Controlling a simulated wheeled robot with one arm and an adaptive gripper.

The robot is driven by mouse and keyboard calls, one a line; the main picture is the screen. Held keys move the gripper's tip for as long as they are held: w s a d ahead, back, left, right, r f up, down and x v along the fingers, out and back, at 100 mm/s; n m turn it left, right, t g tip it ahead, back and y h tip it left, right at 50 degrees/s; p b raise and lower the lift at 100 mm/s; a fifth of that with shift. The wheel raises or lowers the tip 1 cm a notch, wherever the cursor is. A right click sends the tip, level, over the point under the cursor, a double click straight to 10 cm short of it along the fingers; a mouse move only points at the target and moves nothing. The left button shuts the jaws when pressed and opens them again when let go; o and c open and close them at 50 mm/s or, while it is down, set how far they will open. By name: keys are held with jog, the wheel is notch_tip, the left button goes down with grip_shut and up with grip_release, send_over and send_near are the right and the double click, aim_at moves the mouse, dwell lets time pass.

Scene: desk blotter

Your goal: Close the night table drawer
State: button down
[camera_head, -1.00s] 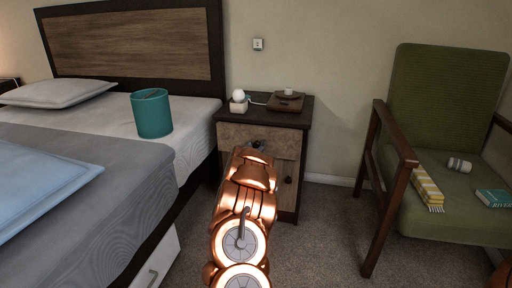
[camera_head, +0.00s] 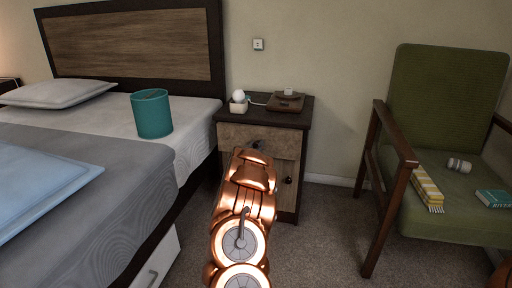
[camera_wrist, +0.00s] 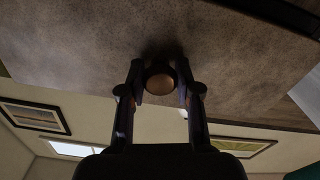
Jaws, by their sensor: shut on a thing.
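The night table (camera_head: 302,120) stands between the bed and the chair, with a dark top and a brown front. Its upper drawer (camera_head: 232,136) faces me and looks nearly flush with the body; my arm hides part of its front, so I cannot tell if a gap is left. My gripper (camera_head: 257,147) is at the drawer front. In the wrist view my gripper (camera_wrist: 160,88) has its two fingers on either side of the round brown drawer knob (camera_wrist: 160,78), shut on it. A lower door with a dark knob (camera_head: 288,180) is partly hidden by my arm.
A white holder with a round white object (camera_head: 238,97) and a brown item (camera_head: 286,102) sit on the night table. The bed (camera_head: 190,115) with a teal bin (camera_head: 152,115) is left. A green chair (camera_head: 445,110) is right, with carpet (camera_head: 325,230) between.

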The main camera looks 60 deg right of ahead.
aim_at(258, 141)
jog(key=shift+p+x, duration=1.15)
jog(key=shift+x, duration=0.9)
jog(key=shift+r, duration=0.15)
jog(key=c, duration=0.8)
grip_release()
jog(key=shift+a, duration=0.15)
jog(key=shift+s+a+f, duration=0.15)
jog(key=shift+a+f, duration=0.05)
jog(key=shift+s+a+r, duration=0.1)
jog(key=shift+s+a, duration=0.15)
jog(key=shift+a, duration=0.35)
jog(key=shift+v, duration=4.95)
